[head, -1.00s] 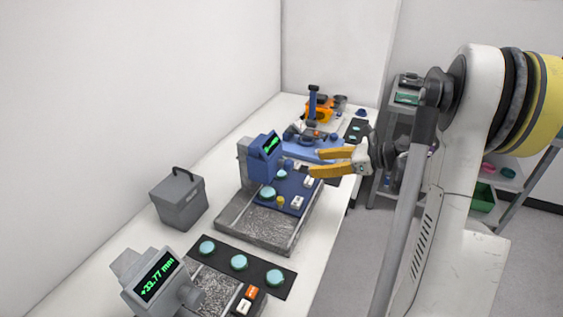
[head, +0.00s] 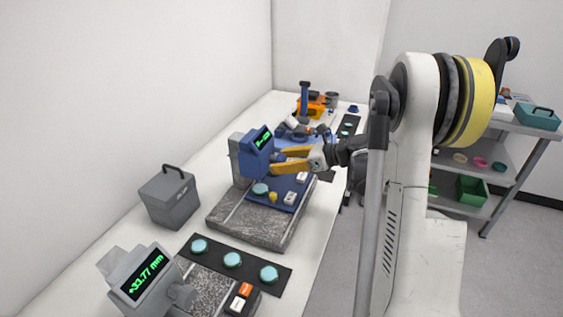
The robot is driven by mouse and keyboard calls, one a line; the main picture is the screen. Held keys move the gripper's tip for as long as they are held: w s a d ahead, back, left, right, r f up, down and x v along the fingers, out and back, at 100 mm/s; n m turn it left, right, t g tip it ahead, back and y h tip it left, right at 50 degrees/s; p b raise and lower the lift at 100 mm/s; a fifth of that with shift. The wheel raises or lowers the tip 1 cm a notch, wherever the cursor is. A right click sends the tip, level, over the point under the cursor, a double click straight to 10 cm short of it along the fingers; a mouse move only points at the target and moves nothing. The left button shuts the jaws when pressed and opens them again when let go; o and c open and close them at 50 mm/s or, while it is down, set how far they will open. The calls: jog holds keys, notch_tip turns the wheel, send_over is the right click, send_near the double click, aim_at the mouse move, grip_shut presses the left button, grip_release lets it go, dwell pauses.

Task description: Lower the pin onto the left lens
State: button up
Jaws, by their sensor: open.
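The blue instrument head (head: 255,160) with a small green readout stands over a blue plate (head: 262,203). A teal lens (head: 260,189) lies on this plate at the left, below the head. A yellow knob (head: 273,196) is just right of it. I cannot make out the pin. My gripper (head: 273,162) has yellow fingers, open, pointing left at the right side of the blue head. I cannot tell whether they touch it. The fingers hide part of the plate behind, where a second lens showed earlier.
A stone base (head: 235,224) is underneath. In front are a grey gauge (head: 147,274) reading +33.77 mm and a dark mat (head: 216,253) with three teal lenses. A grey box (head: 168,198) stands left. Another blue instrument (head: 304,100) is behind.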

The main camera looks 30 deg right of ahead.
jog(key=c, duration=1.2)
jog(key=shift+o, duration=0.2)
jog(key=n+t+b, duration=0.1)
jog(key=n+h+b, duration=0.1)
jog(key=n, duration=0.1)
jog(key=shift+f+t+h, duration=0.1)
jog(key=shift+t+h, duration=0.2)
jog(key=shift+t, duration=0.1)
jog(key=n+t+h+b, duration=0.1)
jog(key=n+t+b, duration=0.1)
jog(key=n+b, duration=0.1)
jog(key=shift+f+n, duration=0.1)
jog(key=shift+n, duration=0.6)
jog(key=n+t+b, duration=0.2)
jog(key=n+b, duration=0.2)
jog(key=shift+h, duration=0.4)
jog(key=n+t+b, duration=0.1)
jog(key=n+b, duration=0.1)
jog(key=n, duration=0.2)
jog(key=shift+n+t+b, duration=0.3)
jog(key=shift+t+b, duration=0.1)
jog(key=shift+r, duration=0.2)
